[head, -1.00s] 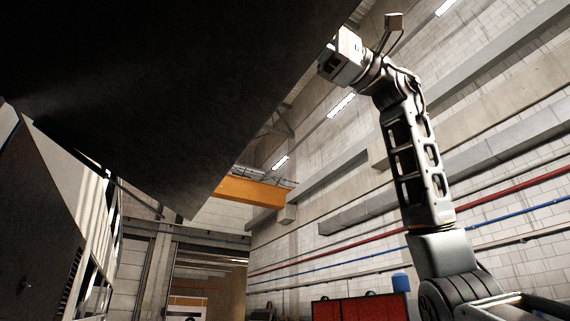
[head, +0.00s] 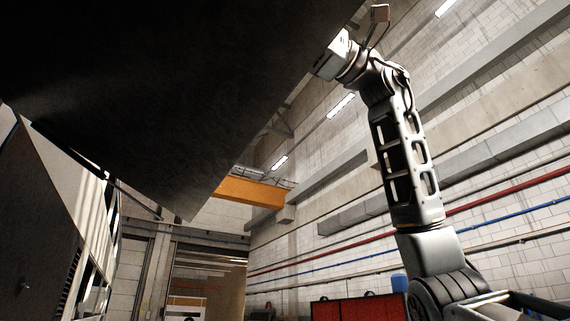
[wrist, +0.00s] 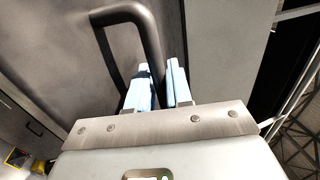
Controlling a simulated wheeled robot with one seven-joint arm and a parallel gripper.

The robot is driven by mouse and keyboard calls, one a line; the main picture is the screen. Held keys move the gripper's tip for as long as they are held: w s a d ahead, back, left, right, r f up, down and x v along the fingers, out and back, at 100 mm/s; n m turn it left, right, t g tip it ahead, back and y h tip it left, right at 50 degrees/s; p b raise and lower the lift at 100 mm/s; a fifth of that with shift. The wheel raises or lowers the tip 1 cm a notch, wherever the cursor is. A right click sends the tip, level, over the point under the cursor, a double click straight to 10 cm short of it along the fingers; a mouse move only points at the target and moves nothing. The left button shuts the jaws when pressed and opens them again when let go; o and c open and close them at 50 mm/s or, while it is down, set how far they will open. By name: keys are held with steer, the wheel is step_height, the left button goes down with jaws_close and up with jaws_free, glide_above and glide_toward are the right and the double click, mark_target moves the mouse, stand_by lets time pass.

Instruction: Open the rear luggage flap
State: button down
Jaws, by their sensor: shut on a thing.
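The luggage flap (head: 180,90) is a large dark panel filling the upper left of the head view. It is swung up and out from the coach's side (head: 40,220), its lower corner hanging free. In the wrist view the flap's outer face (wrist: 215,45) shows with a dark bent tube handle (wrist: 147,32). My gripper (wrist: 160,85) has its two pale fingers on either side of one leg of the handle, shut on it. In the head view my gripper (head: 330,58) is at the flap's right edge; its fingertips are hidden there.
A block wall with red and blue pipes (head: 500,200) runs along the right. An orange beam (head: 250,191) crosses high at the back. Red cabinets (head: 358,308) stand low near the wall. Open space lies between flap and wall.

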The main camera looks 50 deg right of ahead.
steer(key=shift+f, duration=0.15)
steer(key=w+a+f+b, duration=0.1)
steer(key=a+f+b, duration=0.2)
steer(key=f+b, duration=0.2)
steer(key=w+a+f+b, duration=0.1)
steer(key=a+f+b, duration=0.3)
steer(key=f, duration=0.6)
steer(key=shift+w+f+b, duration=0.15)
steer(key=shift+w+b, duration=0.05)
steer(key=shift+b, duration=0.7)
steer(key=c, duration=1.2)
jaws_free()
steer(key=shift+b+v, duration=0.55)
steer(key=shift+v, duration=3.3)
